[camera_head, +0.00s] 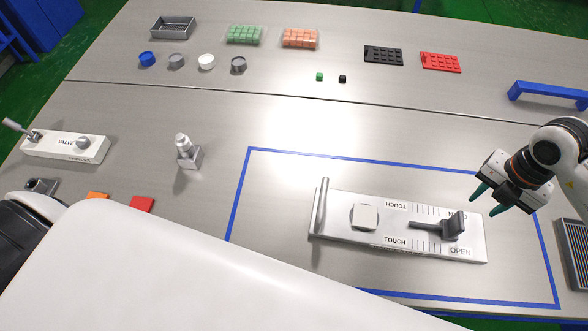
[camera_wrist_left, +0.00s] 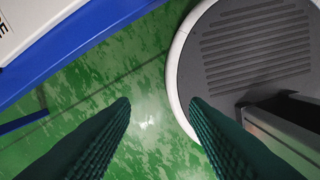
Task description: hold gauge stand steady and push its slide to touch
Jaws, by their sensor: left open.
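The gauge stand (camera_head: 336,229) is a long white plate lying inside the blue taped outline, marked TOUCH and OPEN. It has an upright grey post at its left end and a pale square block (camera_head: 364,216) on it. Its dark grey slide (camera_head: 452,226) stands at the right, by the OPEN marks, apart from the block. My right gripper (camera_head: 487,202) is just right of and behind the slide, fingertips apart, with nothing between them. My left gripper (camera_wrist_left: 160,103) shows in the left wrist view, open and empty over the green floor; in the head view it is out of sight.
A white valve board (camera_head: 65,147) and a small metal fitting (camera_head: 187,152) stand to the left. Caps, trays and small blocks line the back. A blue bridge-shaped bar (camera_head: 548,92) is at the back right. My white arm covers the front left.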

